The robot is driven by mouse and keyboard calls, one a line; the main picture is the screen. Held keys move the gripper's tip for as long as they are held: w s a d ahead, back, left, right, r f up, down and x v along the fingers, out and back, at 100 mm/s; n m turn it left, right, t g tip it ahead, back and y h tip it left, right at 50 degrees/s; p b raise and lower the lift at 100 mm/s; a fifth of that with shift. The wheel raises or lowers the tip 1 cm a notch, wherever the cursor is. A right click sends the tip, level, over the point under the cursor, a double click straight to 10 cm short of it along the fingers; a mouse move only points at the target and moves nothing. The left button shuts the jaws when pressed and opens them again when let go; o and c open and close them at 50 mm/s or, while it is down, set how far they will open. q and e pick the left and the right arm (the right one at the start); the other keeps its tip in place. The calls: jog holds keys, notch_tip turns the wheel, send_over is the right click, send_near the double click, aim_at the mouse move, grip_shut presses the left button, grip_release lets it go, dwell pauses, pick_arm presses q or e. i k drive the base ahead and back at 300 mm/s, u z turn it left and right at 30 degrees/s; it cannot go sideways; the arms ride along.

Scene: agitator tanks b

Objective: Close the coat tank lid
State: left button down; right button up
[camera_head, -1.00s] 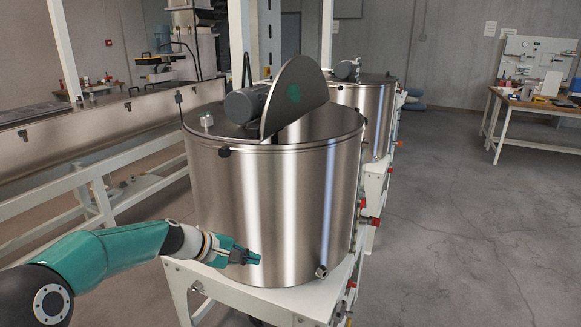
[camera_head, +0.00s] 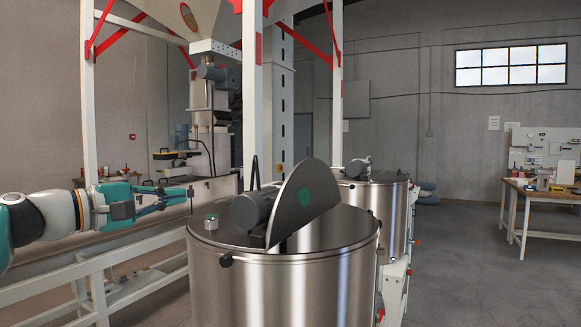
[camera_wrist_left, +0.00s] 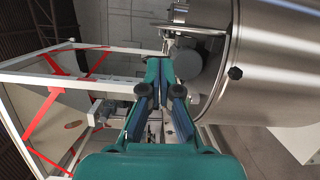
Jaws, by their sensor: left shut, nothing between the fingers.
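The near steel tank (camera_head: 285,285) stands in the lower middle of the head view. Its half-round lid (camera_head: 304,205), with a green dot on its face, stands tilted up, open, on the tank top. A grey motor (camera_head: 252,210) sits just left of the lid. My left gripper (camera_head: 190,192) is shut and empty, left of the tank and a little above its rim, apart from the lid. In the left wrist view the gripper (camera_wrist_left: 163,65) points toward the top of the picture, with the tank wall (camera_wrist_left: 275,65) to its right. My right gripper is not in view.
A second tank (camera_head: 395,215) stands behind the near one. White rails (camera_head: 120,265) and a long steel trough (camera_head: 150,250) run at the left. A white post (camera_head: 252,90) rises behind the tank. Open floor lies at the right, before a workbench (camera_head: 545,195).

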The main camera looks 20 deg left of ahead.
aim_at(310, 189)
jog(key=i, duration=1.3)
jog(key=z, duration=0.05)
